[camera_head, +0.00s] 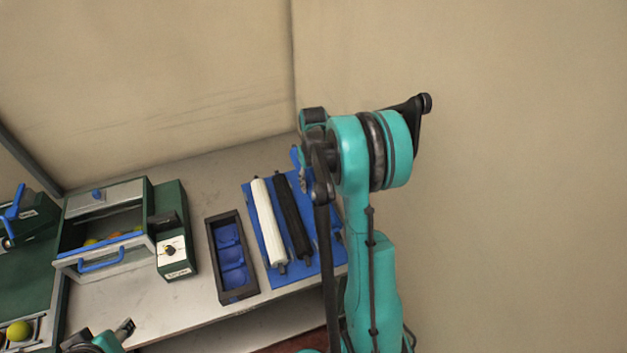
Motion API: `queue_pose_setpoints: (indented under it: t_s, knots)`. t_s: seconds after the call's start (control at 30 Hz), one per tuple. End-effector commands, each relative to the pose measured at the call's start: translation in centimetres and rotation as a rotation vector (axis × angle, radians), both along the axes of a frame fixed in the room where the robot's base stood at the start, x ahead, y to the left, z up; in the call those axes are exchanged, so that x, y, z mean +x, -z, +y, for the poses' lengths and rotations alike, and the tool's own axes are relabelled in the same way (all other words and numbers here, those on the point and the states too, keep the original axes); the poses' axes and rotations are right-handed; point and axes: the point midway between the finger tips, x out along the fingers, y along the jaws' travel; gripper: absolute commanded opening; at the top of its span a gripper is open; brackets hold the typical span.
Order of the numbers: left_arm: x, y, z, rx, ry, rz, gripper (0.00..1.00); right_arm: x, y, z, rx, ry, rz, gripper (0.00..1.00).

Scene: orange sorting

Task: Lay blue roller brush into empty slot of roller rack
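The roller rack (257,222) is a blue tray on the grey table, right of centre. A white roller (269,222) and a black roller (293,215) lie side by side in it; its right part is covered by my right arm. A small blue piece (295,156) shows at the rack's far end beside my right arm; I cannot tell whether it is the blue roller brush. My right gripper is mostly hidden behind my teal arm, and its fingers cannot be made out. My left gripper (101,332) is at the lower left edge, its fingers apart and empty, away from the rack.
A dark box with blue compartments (229,257) stands just left of the rack. Further left are a green machine with a blue-handled drawer (101,264), a control box (175,252) and a yellow ball (18,332). Beige walls stand behind the table.

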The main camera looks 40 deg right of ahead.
Motion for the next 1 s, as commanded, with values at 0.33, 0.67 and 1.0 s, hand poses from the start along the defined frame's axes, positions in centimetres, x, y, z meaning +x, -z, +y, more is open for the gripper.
queue_pose_setpoints:
  t_s: [0.33, 0.67, 1.0]
  knots:
    - [0.0, 2.6, 0.0, 0.000, 0.000, 0.000, 0.41, 0.0, 3.9, 0.0, 0.000, 0.000, 0.000, 0.17]
    - [0.0, 5.2, 0.0, 0.000, 0.000, 0.000, 0.41, 0.0, 7.3, 0.0, 0.000, 0.000, 0.000, 0.17]
    - [0.0, 7.4, 0.0, 0.000, 0.000, 0.000, 0.41, 0.0, 10.1, 0.0, 0.000, 0.000, 0.000, 0.17]
